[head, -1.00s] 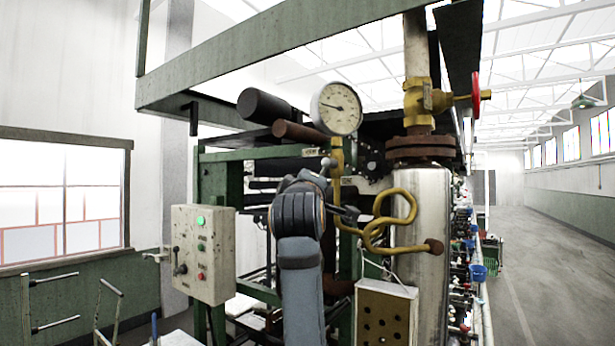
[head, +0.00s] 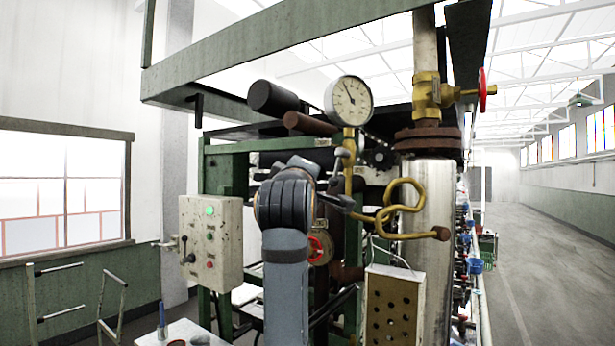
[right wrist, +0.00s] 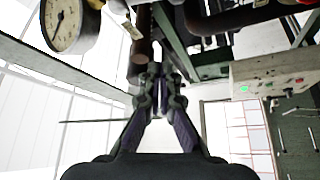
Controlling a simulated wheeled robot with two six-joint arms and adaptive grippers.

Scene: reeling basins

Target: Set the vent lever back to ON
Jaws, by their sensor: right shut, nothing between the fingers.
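My right arm reaches up in front of the machine in the head view. Its gripper (head: 347,182) is beside the yellow pipe under the gauge. The right wrist view shows its fingers (right wrist: 158,85) shut and empty, with a brown cylinder (right wrist: 142,62) just beyond the tips. I cannot make out a lever marked vent; my gripper and arm hide part of this area. The pressure gauge (head: 349,100) above has its needle pointing up and left. A control box (head: 211,240) at the left carries a small dark-handled lever (head: 187,250). My left gripper is not in view.
A curled yellow pipe (head: 402,205) runs to the steel column (head: 428,260). A red-wheeled valve (head: 483,90) is at the top right, and a red handwheel (head: 318,248) sits behind my arm. A perforated box (head: 393,305) hangs below. The aisle floor (head: 540,270) at right is clear.

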